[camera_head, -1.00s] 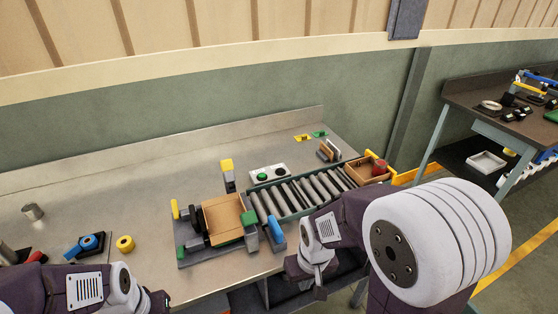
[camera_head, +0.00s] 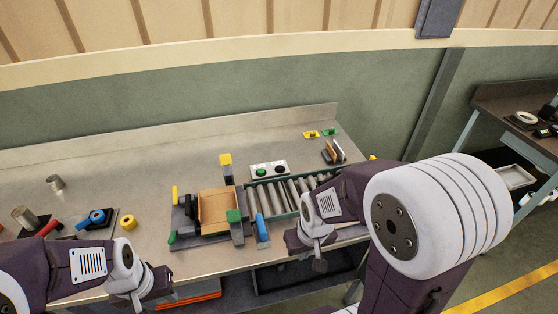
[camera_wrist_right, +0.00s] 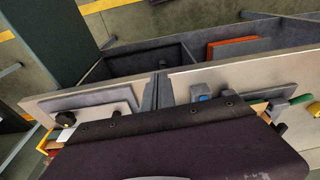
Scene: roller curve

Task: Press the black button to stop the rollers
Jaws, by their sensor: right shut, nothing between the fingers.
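A white control box (camera_head: 254,178) stands on the table behind the rollers. It carries a green button (camera_head: 262,171) at left and a black button (camera_head: 280,168) at right. The roller conveyor (camera_head: 284,194) runs in front of it, and its right end is hidden by my right arm. My right gripper (camera_head: 316,258) is shut and empty at the front edge of the table, in front of the conveyor and apart from the black button. My left gripper (camera_head: 150,290) is at the lower left, far from the box; its fingers are unclear.
A wooden box (camera_head: 215,207) sits at the conveyor's left end, with a yellow-topped post (camera_head: 226,166) behind it. A blue-topped part (camera_head: 262,229) stands at the front. Bare table lies left of the yellow-topped post.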

